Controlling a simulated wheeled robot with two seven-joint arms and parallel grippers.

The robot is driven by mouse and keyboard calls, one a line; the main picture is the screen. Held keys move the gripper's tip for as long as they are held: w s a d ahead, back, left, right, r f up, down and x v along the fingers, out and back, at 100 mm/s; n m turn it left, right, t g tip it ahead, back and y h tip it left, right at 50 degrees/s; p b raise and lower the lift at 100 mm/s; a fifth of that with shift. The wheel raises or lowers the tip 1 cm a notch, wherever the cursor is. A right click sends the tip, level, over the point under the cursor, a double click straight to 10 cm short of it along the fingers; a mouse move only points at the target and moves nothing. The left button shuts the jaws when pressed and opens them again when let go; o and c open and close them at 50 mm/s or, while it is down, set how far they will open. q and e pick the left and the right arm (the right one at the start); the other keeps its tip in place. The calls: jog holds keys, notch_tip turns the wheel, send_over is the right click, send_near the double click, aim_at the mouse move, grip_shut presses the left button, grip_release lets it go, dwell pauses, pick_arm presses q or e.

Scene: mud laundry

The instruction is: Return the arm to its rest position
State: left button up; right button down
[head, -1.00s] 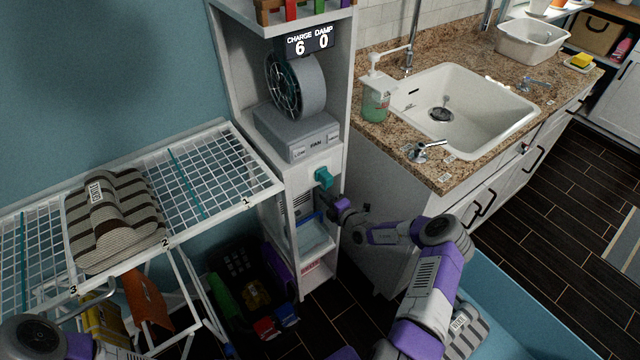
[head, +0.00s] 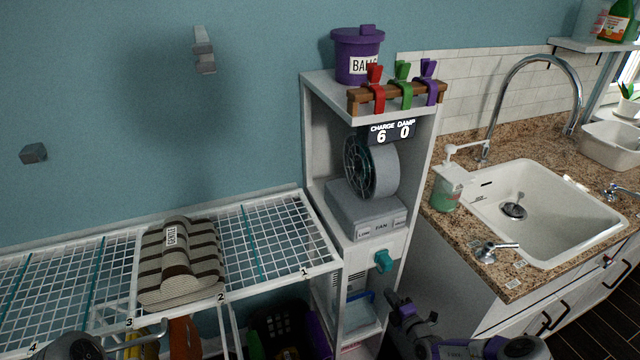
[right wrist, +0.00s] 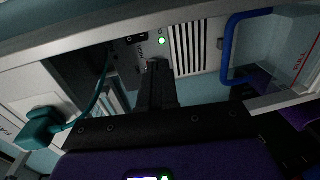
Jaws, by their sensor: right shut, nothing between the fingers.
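A grey fan (head: 372,168) stands in the cabinet under a display reading charge 6, damp 0. A striped folded towel (head: 180,260) lies on the wire rack (head: 275,235). The counter (head: 460,222) with a sink (head: 550,215) is at right.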

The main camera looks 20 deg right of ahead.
jog(key=s+a+f+n+g+y, duration=0.1)
jog(key=a+n+g+y, duration=0.1)
jog(key=a+n+y, duration=0.45)
jog(key=s+a+f+n+g+y, duration=0.15)
jog(key=a+n, duration=0.25)
jog(key=a, duration=0.6)
jog(key=s+a+f+n+g+y, duration=0.1)
jog(key=s+a+f+n+g, duration=0.1)
jog(key=s+a+n+g, duration=1)
jog(key=s+a+n+h, duration=0.1)
jog(key=s+n, duration=0.3)
jog(key=n, duration=0.5)
jog(key=s+a+n+h+p, duration=0.1)
jog(key=s+n+h, duration=0.2)
jog(key=n, duration=0.6)
jog(key=s+a+n+h, duration=0.1)
jog(key=s+n, duration=0.3)
jog(key=n, duration=0.6)
jog(key=shift+s+r+h, duration=0.3)
jog(key=shift+r+h, duration=0.1)
jog(key=shift+h, duration=0.1)
jog(key=shift+g, duration=0.25)
